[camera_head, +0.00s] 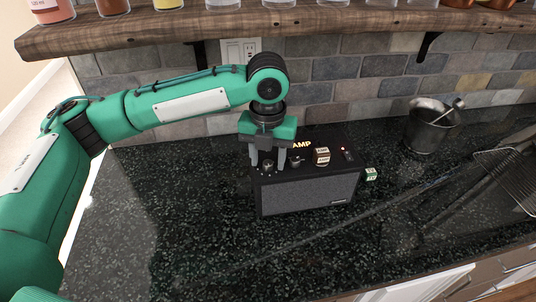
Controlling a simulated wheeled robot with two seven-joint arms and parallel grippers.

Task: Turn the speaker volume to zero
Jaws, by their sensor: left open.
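The speaker (310,194) is a black box with a grey grille front. It stands on the dark speckled counter in the middle of the view, and part of a lit "AMP" sign shows at its back. Small dark knobs sit on its top panel; one knob (296,161) shows just right of my gripper's fingers. My left gripper (268,164) points down over the left part of the speaker's top. Its two fingers are apart, around or just behind another knob (267,165); I cannot tell whether they touch it. The knob markings are too small to read. My right gripper is not in view.
A small brown and white cube (321,156) rests on the speaker's top. A green and white cube (371,174) is by its right side. A metal bucket (431,126) stands at the back right, a wire rack (518,168) at the right edge. A wooden shelf (300,22) with jars hangs above.

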